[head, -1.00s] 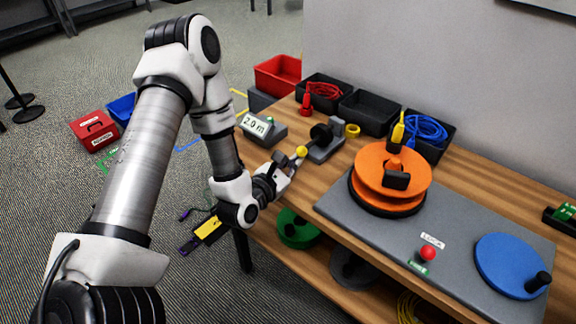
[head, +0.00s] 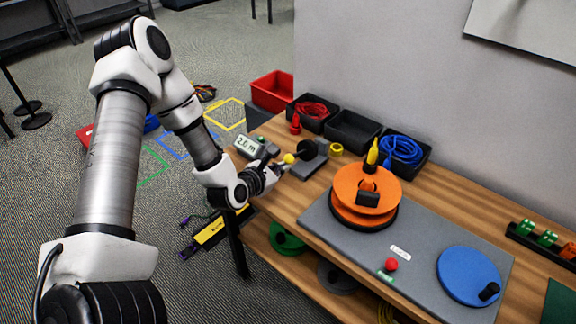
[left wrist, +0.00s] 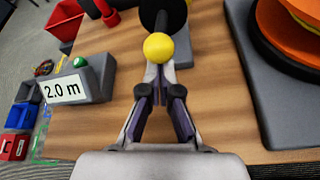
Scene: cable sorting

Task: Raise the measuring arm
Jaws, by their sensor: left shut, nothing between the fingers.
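The measuring arm ends in a yellow ball knob (head: 289,158); the knob also shows in the left wrist view (left wrist: 158,47). Behind the knob is a black wheel (head: 305,149) on a grey stand on the wooden bench. My left gripper (head: 277,169) is shut and empty. Its fingertips (left wrist: 160,72) are right at the near side of the knob; whether they touch it I cannot tell. A grey length display (head: 248,146) reading "2.0 m" stands left of the wheel. My right gripper is out of view.
An orange reel (head: 365,189) stands on a grey plate (head: 330,228) with a red LOCK knob (head: 391,264) and a blue disc (head: 468,277). Black bins (head: 352,132) line the wall, and a yellow ring (head: 336,149) lies near the wheel. Bare bench lies between the wheel and the plate.

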